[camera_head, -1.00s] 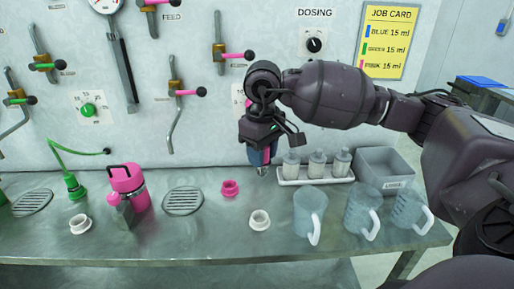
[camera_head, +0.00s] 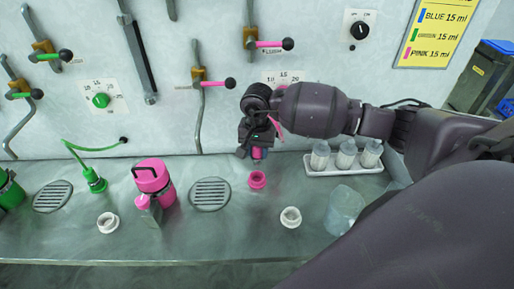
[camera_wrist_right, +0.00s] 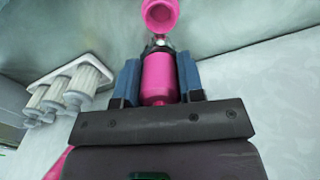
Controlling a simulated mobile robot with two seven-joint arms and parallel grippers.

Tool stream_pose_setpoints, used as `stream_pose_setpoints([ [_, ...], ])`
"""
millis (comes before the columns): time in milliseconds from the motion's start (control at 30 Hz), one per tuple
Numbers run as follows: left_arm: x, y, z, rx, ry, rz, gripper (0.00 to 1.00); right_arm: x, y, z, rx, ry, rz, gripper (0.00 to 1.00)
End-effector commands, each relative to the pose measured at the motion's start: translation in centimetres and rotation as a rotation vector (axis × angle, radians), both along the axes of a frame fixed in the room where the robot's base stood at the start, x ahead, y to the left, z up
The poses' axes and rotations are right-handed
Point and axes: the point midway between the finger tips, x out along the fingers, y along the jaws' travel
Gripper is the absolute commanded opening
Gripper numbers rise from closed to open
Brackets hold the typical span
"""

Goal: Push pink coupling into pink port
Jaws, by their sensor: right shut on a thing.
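The pink coupling (camera_head: 258,153) is a pink cylinder with a metal tip. My right gripper (camera_wrist_right: 159,80) is shut on it, with a blue finger on each side in the wrist view. The pink port (camera_head: 257,180) is a short pink collar standing on the steel bench. In the head view the coupling is just above and behind the port. In the wrist view the port (camera_wrist_right: 160,14) lies straight beyond the coupling's metal tip, with its opening showing. Whether the tip touches the port I cannot tell. My left gripper is not in view.
A white port (camera_head: 291,217) stands to the front right and another at the left. A pink flask (camera_head: 153,180) and a round drain grate (camera_head: 210,194) are left of the pink port. A tray (camera_head: 338,171) with several white bottles is at the right. A clear jug (camera_head: 345,208) is partly hidden.

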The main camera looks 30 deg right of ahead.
Motion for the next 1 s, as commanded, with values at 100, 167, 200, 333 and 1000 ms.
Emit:
stream_pose_setpoints([
  [100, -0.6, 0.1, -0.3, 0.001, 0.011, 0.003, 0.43, 0.0, 0.0, 0.0, 0.001, -0.001, -0.019, 0.1],
  [167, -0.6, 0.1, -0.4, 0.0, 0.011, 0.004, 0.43, 0.0, 0.0, -0.1, 0.001, -0.001, -0.023, 0.1],
  [200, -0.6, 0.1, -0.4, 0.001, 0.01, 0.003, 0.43, 0.0, 0.0, -0.1, 0.001, -0.001, -0.023, 0.1],
  [333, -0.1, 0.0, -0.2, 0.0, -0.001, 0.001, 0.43, 0.0, 0.0, -0.7, 0.001, 0.001, -0.023, 0.1],
  [1000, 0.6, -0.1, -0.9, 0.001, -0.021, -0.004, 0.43, 0.0, 0.0, -4.7, 0.001, 0.001, -0.021, 0.1],
])
